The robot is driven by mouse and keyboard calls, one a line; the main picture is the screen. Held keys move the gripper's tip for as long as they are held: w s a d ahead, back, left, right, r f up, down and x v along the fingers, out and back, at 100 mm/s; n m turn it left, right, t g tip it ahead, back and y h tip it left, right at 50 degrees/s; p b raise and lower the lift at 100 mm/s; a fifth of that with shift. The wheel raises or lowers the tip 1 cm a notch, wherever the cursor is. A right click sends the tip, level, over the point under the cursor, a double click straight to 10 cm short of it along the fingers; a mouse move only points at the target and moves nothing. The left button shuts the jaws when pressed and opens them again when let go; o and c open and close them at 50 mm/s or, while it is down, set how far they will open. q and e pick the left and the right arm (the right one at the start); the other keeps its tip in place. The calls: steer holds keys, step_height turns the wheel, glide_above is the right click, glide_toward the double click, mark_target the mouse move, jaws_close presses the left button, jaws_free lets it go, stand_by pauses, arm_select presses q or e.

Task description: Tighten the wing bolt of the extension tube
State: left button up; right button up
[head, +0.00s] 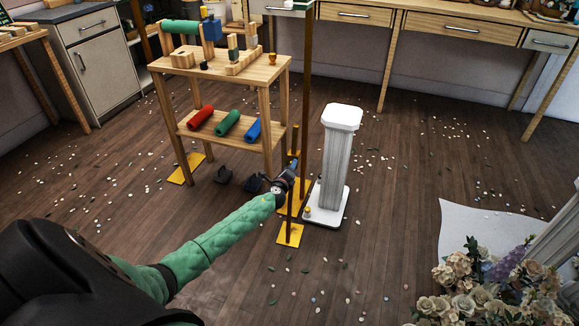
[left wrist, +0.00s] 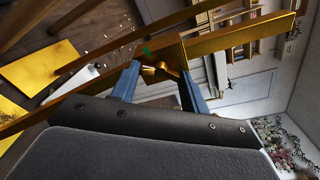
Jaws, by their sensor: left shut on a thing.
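In the left wrist view the gold tube (left wrist: 240,37) runs up to the right from a square gold collar (left wrist: 172,50). The wing bolt (left wrist: 160,71) projects from the collar's near side, between the blue fingertips of my left gripper (left wrist: 160,75). The fingers are shut on it. In the head view the gripper hides the bolt. My right gripper is in neither view.
A white pedestal (head: 338,155) stands close right of the post. A wooden rack (head: 215,66) with colored rolls on its shelf is behind left. Yellow floor plates (head: 289,236) lie around the stand. Flowers (head: 485,275) fill the lower right. Scattered petals dot the otherwise open floor.

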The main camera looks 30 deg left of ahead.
arm_select(q)
steer(key=shift+d+m+p, duration=0.1)
steer(key=shift+m+p, duration=2.05)
steer(key=shift+m, duration=1.85)
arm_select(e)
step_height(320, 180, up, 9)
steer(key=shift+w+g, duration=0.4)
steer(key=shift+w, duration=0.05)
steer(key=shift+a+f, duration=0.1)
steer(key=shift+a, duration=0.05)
arm_select(q)
steer(key=o, duration=1)
steer(key=shift+s, duration=0.1)
steer(key=v, duration=0.7)
steer(key=shift+s+d, duration=0.2)
steer(key=shift+s, duration=0.05)
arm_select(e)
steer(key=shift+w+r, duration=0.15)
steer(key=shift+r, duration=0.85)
